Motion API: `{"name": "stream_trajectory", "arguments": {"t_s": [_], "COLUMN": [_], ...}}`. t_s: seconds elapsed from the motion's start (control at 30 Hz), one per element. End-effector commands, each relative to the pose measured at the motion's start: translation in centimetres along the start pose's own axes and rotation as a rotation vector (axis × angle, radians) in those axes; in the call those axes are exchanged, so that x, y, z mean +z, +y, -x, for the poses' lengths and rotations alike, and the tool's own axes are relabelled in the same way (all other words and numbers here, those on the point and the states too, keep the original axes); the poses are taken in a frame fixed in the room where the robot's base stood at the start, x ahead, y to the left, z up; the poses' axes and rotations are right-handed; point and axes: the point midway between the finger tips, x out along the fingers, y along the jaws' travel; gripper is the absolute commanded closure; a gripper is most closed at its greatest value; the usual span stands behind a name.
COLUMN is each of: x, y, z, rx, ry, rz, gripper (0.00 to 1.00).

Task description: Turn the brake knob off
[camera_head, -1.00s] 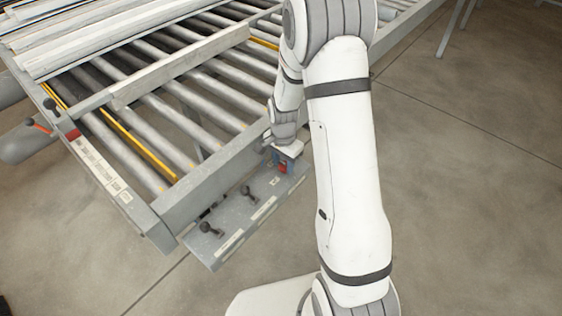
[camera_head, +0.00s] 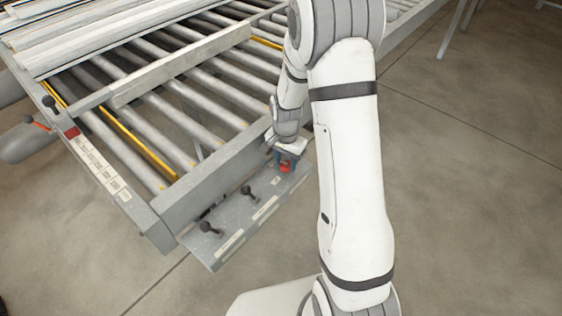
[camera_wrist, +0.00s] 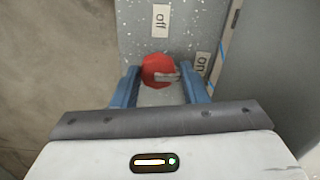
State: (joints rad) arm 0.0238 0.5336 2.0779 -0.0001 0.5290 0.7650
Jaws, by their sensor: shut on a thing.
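The brake knob (camera_wrist: 158,70) is a round red knob with a pale grey pointer bar, on a speckled grey panel (camera_wrist: 185,20). In the wrist view the bar points right, toward the "on" label (camera_wrist: 202,63). The "off" label (camera_wrist: 160,20) is above the knob. My gripper (camera_wrist: 160,76) is shut on the knob, with one blue finger on each side of it. In the head view my gripper (camera_head: 287,158) is at the far end of the panel, and a bit of the red knob (camera_head: 285,168) shows below the fingers.
Two dark lever knobs (camera_head: 208,227) (camera_head: 247,191) stand on the same panel, nearer. The panel hangs beside the roller table's frame (camera_head: 215,165). Metal profiles (camera_head: 100,35) lie on the table's far left. The concrete floor (camera_head: 470,180) right of the arm is clear.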

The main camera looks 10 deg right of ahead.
Motion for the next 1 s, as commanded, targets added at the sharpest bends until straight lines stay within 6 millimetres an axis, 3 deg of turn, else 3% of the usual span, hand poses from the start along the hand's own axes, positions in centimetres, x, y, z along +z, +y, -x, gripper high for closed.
{"name": "stream_trajectory", "arguments": {"t_s": [0.97, 1.0], "x": [-0.11, -0.11], "y": [0.09, 0.09], "z": [0.04, 0.04], "rx": [0.0, 0.001], "ry": [0.001, 0.001], "rz": [-0.001, -0.001], "gripper": [0.83, 0.59]}}
